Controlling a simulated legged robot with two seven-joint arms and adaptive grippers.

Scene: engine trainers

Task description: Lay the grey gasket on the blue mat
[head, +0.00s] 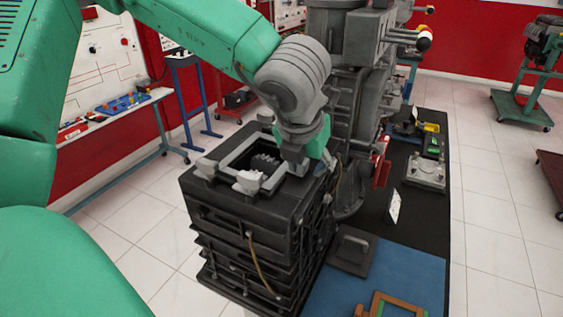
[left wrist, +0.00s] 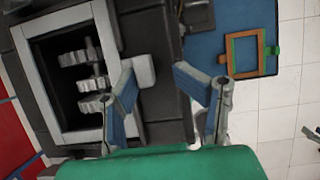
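The grey gasket (head: 238,149) is a light grey rectangular frame around the opening on top of the black engine block (head: 215,198). It also shows in the left wrist view (left wrist: 60,22), with pale tabs at its edges. My left gripper (head: 293,162) is at the gasket's right side. The blue mat (head: 325,287) lies right of the block, also in the left wrist view (left wrist: 205,52). My right gripper is not seen.
A brown and green frame (head: 377,302) lies on the blue mat, towards its front. A dark block (head: 353,252) stands at the mat's back left edge. A tall grey engine (head: 352,100) rises behind the black block. Part of the blue mat is bare.

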